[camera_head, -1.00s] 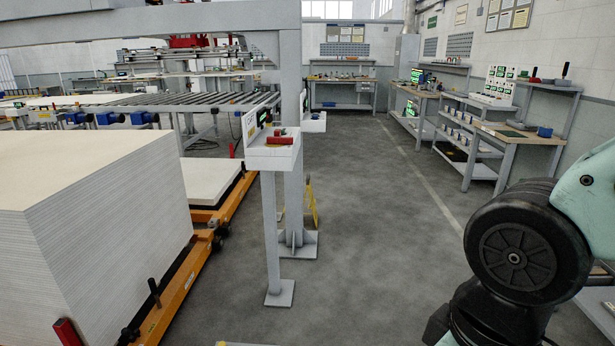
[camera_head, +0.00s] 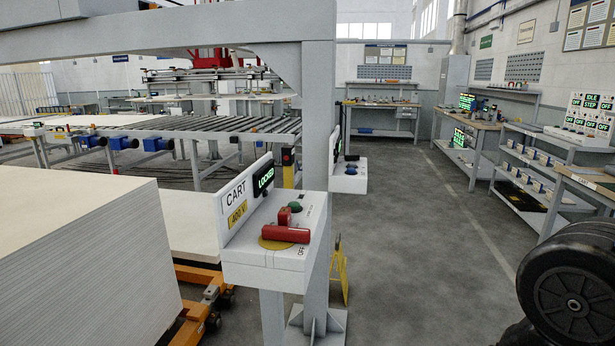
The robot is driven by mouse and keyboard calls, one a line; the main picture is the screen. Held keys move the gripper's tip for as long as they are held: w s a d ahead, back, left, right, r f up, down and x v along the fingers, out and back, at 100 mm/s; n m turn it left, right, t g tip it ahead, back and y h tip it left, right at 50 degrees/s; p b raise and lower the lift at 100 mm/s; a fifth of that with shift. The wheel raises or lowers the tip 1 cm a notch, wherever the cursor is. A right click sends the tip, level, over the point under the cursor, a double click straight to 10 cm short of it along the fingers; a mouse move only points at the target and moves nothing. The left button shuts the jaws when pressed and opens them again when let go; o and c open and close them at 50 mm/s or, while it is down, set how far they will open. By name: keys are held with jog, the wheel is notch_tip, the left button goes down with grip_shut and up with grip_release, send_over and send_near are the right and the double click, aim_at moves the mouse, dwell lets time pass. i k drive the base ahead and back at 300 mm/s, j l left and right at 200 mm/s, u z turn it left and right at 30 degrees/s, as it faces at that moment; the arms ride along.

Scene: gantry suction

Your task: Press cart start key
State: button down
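The cart control box (camera_head: 268,258) stands on a post left of centre. Its upright panel reads "CART" (camera_head: 236,195), with a yellow "400 V" label and a small green display (camera_head: 263,178) reading "LOCKED". On its sloped top are a red handle (camera_head: 286,234) over a yellow disc, a small red part behind the handle, and a dark green round button (camera_head: 295,207). I cannot tell which part is the start key. My gripper is not in view; only a dark joint of my arm shows at the lower right.
A tall stack of white boards (camera_head: 85,260) stands at the left, beside an orange cart (camera_head: 200,285). A gantry post (camera_head: 318,130) rises behind the box, with a second control box (camera_head: 349,177) beyond. Workbenches (camera_head: 468,135) line the right. The grey floor (camera_head: 425,260) between is clear.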

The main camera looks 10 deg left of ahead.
aim_at(294, 205)
jog(key=i+u, duration=0.2)
jog(key=i, duration=0.25)
jog(key=i+l+u, duration=0.2)
jog(key=i, duration=0.25)
jog(key=i+l+u, duration=0.15)
jog(key=i, duration=0.3)
